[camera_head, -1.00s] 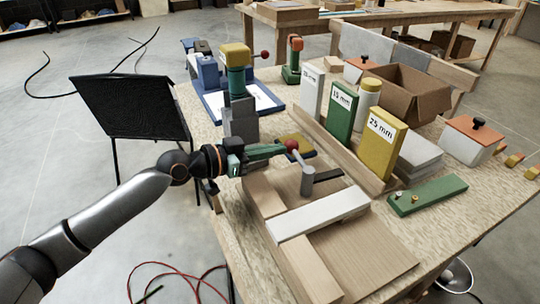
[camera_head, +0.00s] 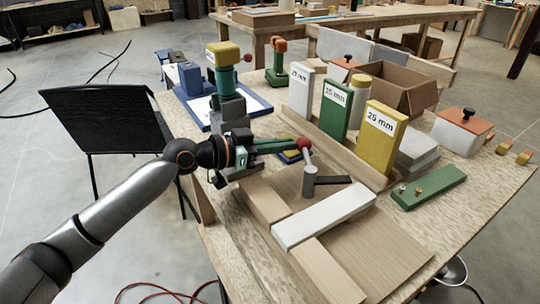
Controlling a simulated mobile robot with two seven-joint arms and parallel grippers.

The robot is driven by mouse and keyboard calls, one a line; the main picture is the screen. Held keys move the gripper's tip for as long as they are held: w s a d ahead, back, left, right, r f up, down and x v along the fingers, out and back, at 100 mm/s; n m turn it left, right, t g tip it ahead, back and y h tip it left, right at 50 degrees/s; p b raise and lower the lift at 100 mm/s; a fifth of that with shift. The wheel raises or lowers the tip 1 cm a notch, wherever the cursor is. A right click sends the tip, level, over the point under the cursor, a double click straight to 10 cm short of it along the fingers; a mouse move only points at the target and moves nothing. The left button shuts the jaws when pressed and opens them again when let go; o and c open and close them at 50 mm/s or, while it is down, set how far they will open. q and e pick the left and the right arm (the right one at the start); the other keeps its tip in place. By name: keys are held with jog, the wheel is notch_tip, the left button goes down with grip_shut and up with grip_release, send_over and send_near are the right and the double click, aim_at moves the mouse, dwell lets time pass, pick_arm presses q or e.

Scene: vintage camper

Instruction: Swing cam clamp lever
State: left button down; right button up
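The cam clamp (camera_head: 309,184) is a grey upright cylinder on the wooden fixture, with a dark flat bar (camera_head: 333,180) reaching right from it. Its lever rises from the cylinder's top, leaning slightly left, and ends in a red ball knob (camera_head: 304,145). My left gripper (camera_head: 297,147) reaches in from the left with its fingertips at the knob, apparently touching it. I cannot tell whether the fingers are closed around the knob or only beside it. A pale bar (camera_head: 323,217) lies across the fixture in front of the clamp. My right gripper is not in view.
White, green (camera_head: 335,109) and yellow (camera_head: 379,140) upright blocks stand behind the clamp along a wooden rail. A green bar (camera_head: 429,187) lies to the right. The fixture's front board (camera_head: 370,252) is bare.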

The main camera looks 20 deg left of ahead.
pick_arm(q)
jog(key=shift+x, duration=1.1)
jog(key=shift+w+d+r, duration=0.2)
jog(key=shift+w+d, duration=0.05)
jog(key=shift+d, duration=0.15)
